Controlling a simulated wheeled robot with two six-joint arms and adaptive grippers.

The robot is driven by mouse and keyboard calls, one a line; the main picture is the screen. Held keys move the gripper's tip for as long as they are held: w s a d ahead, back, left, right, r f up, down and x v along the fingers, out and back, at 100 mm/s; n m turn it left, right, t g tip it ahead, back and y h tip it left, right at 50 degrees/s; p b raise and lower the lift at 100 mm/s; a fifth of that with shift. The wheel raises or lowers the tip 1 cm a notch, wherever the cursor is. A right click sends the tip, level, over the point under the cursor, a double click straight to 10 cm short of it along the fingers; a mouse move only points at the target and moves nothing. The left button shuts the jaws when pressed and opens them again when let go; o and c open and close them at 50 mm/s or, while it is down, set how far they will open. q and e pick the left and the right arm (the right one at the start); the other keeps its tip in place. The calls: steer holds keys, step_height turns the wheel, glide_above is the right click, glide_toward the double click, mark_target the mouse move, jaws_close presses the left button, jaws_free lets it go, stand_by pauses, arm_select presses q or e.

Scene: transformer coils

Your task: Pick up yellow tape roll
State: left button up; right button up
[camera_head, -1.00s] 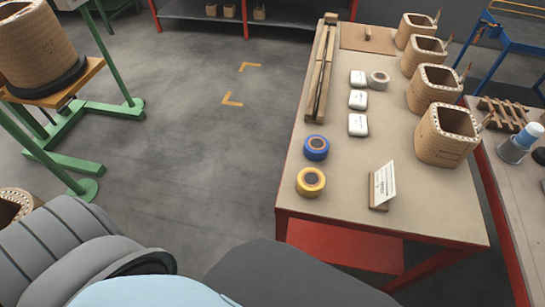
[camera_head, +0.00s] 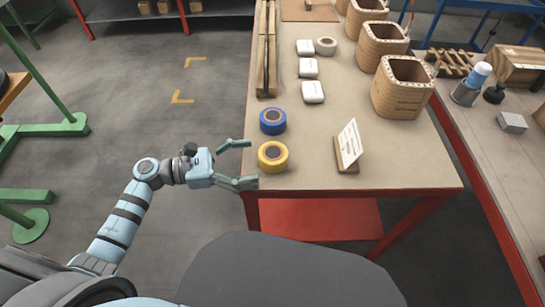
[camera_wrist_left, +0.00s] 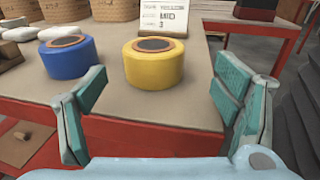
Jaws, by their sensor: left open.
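The yellow tape roll (camera_head: 273,156) lies flat near the left edge of the table, close to its front corner. It also shows in the left wrist view (camera_wrist_left: 154,62), ahead of and between the fingers. A blue tape roll (camera_head: 272,121) lies just behind it, and to its left in the wrist view (camera_wrist_left: 69,57). My left gripper (camera_head: 242,164) is open and empty at the table's left edge, its fingers pointing at the yellow roll. In the wrist view the open fingers (camera_wrist_left: 155,112) do not touch either roll. My right gripper is not in view.
A second bench (camera_head: 500,150) stands at right.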

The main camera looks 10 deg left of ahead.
mark_target(273, 152)
arm_select(q)
steer(key=x, duration=0.6)
steer(key=shift+w+d+r, duration=0.1)
steer(key=shift+w+r, duration=0.3)
steer(key=shift+w, duration=0.1)
steer(key=shift+s, duration=0.1)
steer(key=c, duration=1.4)
